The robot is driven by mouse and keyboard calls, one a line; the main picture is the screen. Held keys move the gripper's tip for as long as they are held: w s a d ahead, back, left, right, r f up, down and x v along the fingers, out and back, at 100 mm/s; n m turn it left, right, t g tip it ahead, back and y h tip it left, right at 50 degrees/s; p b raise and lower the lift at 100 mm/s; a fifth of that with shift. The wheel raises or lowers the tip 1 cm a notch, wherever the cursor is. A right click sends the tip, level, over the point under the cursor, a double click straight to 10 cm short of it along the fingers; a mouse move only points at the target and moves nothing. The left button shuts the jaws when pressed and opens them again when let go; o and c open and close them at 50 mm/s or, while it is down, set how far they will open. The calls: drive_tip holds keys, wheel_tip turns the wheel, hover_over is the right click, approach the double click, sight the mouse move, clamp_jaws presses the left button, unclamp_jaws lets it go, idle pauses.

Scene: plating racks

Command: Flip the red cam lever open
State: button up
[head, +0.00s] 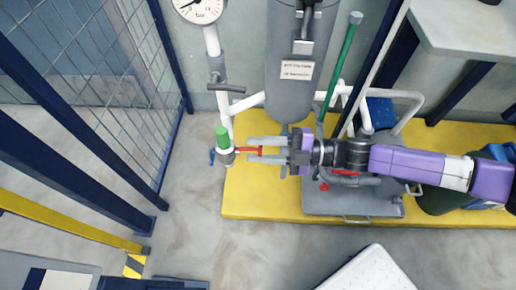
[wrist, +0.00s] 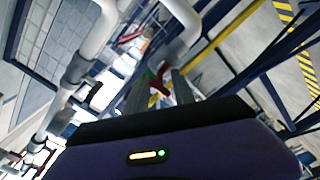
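The red cam lever (head: 241,149) sticks out to the right, roughly level, from a grey coupling (head: 226,158) with a green top, at the foot of a white pipe. My gripper (head: 249,150) comes in from the right with its fingers apart. The lever's free end lies between the two grey fingers in the head view, with a gap visible to each. In the wrist view, red (wrist: 157,85) shows between the fingers, small and blurred. I cannot tell whether either finger touches the lever.
A grey tank (head: 300,70) and a green pipe (head: 340,60) stand behind my gripper. A pressure gauge (head: 199,8) tops the white pipe. A mesh fence (head: 110,80) stands left.

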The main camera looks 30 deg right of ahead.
drive_tip(key=shift+a, duration=0.1)
clamp_jaws()
drive_tip(key=shift+r+p, duration=0.15)
drive_tip(key=shift+p, duration=0.15)
drive_tip(key=shift+a+r+h+p, duration=0.1)
drive_tip(key=shift+r+h+p, duration=0.25)
drive_tip(key=shift+p, duration=0.8)
drive_tip(key=p, duration=0.3)
drive_tip(key=r+g+h+p, duration=0.1)
drive_tip(key=p, duration=0.2)
drive_tip(key=shift+w+a+p, duration=0.15)
drive_tip(key=shift+p, duration=0.2)
drive_tip(key=shift+g+h+p, duration=0.4)
drive_tip(key=shift+h+p, duration=0.05)
drive_tip(key=shift+p, duration=0.5)
drive_tip(key=shift+w+f+p, duration=0.1)
drive_tip(key=shift+p, duration=0.25)
drive_tip(key=shift+f, duration=0.1)
